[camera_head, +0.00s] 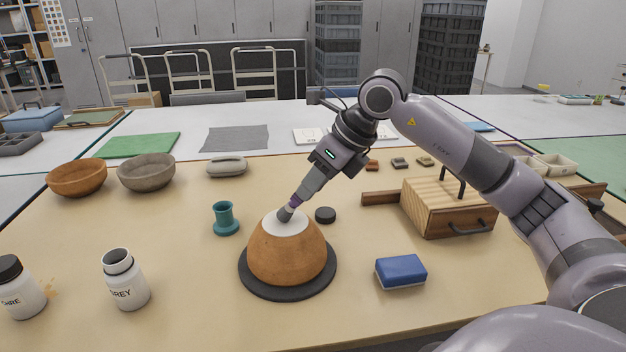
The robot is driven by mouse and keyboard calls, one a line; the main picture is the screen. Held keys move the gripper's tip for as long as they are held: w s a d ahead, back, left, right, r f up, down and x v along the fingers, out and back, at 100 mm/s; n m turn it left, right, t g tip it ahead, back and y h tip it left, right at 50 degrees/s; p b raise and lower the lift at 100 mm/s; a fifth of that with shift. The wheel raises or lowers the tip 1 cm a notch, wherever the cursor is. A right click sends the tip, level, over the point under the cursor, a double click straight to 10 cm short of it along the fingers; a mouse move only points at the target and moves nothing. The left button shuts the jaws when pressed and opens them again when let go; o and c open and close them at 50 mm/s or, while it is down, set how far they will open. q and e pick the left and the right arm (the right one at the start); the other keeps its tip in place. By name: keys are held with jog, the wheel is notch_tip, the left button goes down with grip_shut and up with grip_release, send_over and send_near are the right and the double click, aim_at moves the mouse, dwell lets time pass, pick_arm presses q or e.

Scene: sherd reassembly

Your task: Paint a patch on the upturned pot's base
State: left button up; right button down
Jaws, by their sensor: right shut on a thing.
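The upturned pot (287,257) is orange-brown and stands on a round dark mat or turntable (262,289). Its flat base faces up and shows a white patch (298,225). My right gripper (303,194) is above the base, shut on a brush (294,203) with a purple band and a grey head. The brush slants down to the left, its head at the white area; whether it touches cannot be told. An open white bottle (125,288) marked GREY stands at the front left. A capped white bottle (22,299), its label partly cut off, stands further left. My left gripper is out of view.
A teal holder (225,221) stands left of the pot and a black cap (325,214) lies behind it. A blue sponge (401,270) lies right of the pot. A wooden box (440,205) stands under my right arm. Two bowls (77,180) (147,174) sit at the back left.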

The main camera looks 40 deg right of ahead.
jog(key=shift+s+a+f+b, duration=0.1)
jog(key=shift+s+a+b, duration=0.35)
jog(key=shift+s, duration=0.4)
jog(key=shift+s+a+f+b, duration=0.1)
jog(key=shift+s+a+b, duration=0.2)
jog(key=shift+s+a, duration=0.4)
